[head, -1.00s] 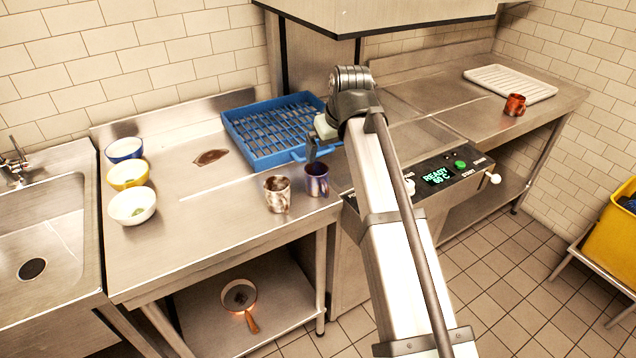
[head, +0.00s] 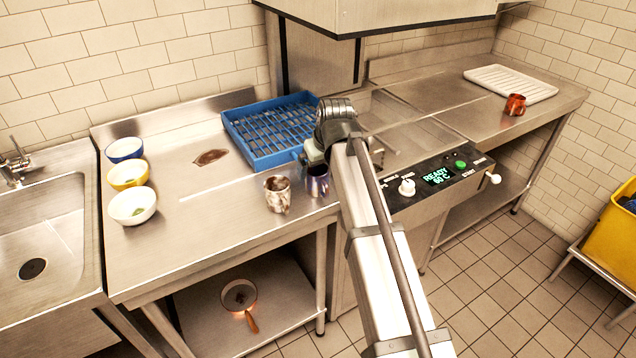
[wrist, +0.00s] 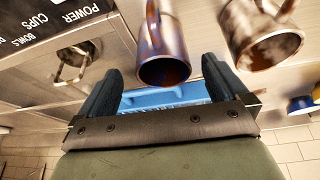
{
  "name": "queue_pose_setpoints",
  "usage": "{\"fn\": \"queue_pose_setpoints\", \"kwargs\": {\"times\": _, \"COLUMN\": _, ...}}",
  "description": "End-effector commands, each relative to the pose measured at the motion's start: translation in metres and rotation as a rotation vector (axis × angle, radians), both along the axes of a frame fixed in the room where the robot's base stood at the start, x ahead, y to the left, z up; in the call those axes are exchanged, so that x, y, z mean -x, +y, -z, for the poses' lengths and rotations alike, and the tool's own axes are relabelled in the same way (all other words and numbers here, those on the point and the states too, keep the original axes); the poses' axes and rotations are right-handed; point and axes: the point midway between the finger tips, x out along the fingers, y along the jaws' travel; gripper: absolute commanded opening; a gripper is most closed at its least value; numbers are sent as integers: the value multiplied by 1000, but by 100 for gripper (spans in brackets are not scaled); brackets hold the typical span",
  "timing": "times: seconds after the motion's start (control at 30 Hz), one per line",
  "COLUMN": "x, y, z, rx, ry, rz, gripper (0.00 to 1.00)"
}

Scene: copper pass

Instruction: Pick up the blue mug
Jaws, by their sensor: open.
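The blue mug (head: 317,183) stands near the front edge of the steel counter, its upper part partly covered by my gripper. In the wrist view the blue mug (wrist: 167,45) looks bluish with brown tints, its handle showing at the top of the picture. My gripper (head: 312,160) is just above and behind it in the head view. In the wrist view my gripper (wrist: 160,84) has its dark fingers apart, with the mug's rim in line with the gap. Nothing is held. I cannot tell whether the fingers touch the mug.
A brown-and-white mug (head: 277,194) stands close to the left of the blue mug. A blue rack (head: 262,155) lies behind. The control panel (head: 430,183) is to the right. Bowls, one being a white bowl (head: 131,207), stand at left. A red mug (head: 515,104) is far right.

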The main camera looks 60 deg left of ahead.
Motion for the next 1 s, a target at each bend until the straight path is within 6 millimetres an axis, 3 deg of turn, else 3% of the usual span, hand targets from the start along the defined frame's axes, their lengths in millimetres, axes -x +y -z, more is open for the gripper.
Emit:
{"fn": "queue_pose_setpoints", "kwargs": {"times": 0.33, "x": 0, "y": 17, "z": 38, "rx": 0, "ry": 0, "rz": 0, "gripper": 100}}
{"fn": "queue_pose_setpoints", "kwargs": {"times": 0.63, "x": 0, "y": 18, "z": 42, "rx": 0, "ry": 0, "rz": 0, "gripper": 99}}
{"fn": "queue_pose_setpoints", "kwargs": {"times": 1.0, "x": 0, "y": 18, "z": 42, "rx": 0, "ry": 0, "rz": 0, "gripper": 64}}
